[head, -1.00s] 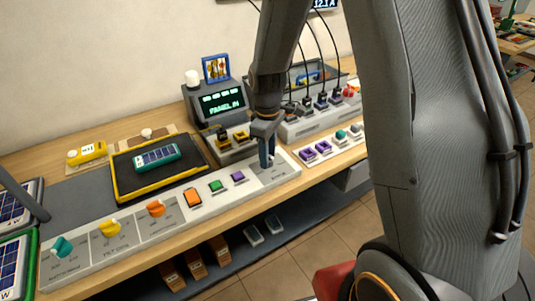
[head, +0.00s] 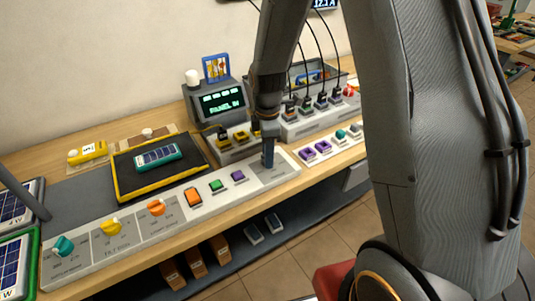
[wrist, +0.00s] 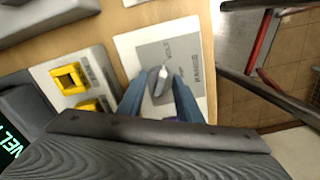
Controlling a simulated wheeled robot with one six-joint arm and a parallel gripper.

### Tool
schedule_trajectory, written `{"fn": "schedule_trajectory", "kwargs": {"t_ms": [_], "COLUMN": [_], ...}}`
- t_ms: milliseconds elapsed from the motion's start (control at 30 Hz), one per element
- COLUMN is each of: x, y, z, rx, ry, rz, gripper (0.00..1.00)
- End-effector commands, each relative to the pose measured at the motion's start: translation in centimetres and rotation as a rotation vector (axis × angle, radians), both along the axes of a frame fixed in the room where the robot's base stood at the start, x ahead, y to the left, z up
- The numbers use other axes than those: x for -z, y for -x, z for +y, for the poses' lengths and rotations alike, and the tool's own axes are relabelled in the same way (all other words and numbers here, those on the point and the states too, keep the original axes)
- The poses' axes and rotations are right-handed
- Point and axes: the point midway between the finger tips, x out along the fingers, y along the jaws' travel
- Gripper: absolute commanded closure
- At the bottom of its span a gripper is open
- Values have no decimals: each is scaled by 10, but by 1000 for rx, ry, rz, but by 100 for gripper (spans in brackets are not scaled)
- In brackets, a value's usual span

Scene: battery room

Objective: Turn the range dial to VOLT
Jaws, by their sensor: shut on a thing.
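The range dial (wrist: 160,76) is a small grey knob with a pale pointer on a grey square plate (wrist: 150,52) at the right end of the long white console (head: 120,242). My gripper (wrist: 157,88) is shut on the dial, with one blue finger on each side of it. In the wrist view the pointer's pale end is toward the top. The word VOLT is printed on the plate just above and right of the dial, and more lettering lies farther right. In the head view my gripper (head: 268,160) hides the dial.
Orange, green and purple buttons (head: 215,186) and several coloured dials lie left along the console. A black tray (head: 182,178) holds a small solar panel. A screen (head: 221,103) and yellow sockets (head: 232,134) stand behind. Purple sockets (head: 315,149) lie to the right.

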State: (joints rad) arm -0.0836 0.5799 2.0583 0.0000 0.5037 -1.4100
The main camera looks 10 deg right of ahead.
Motion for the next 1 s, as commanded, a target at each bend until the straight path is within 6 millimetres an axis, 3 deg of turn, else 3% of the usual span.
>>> {"fn": "schedule_trajectory", "kwargs": {"t_ms": [400, 433, 533, 867, 1000], "x": [-2, -2, -1, -2, -12], "y": [-2, -2, -2, -1, -2], "z": [1, 1, 0, 0, 0], "rx": [-8, -8, -7, -6, -6], "ry": [-1, -1, -1, 0, -1], "rz": [-4, -4, -4, -2, -4], "gripper": [90, 66, 50, 49, 49]}}
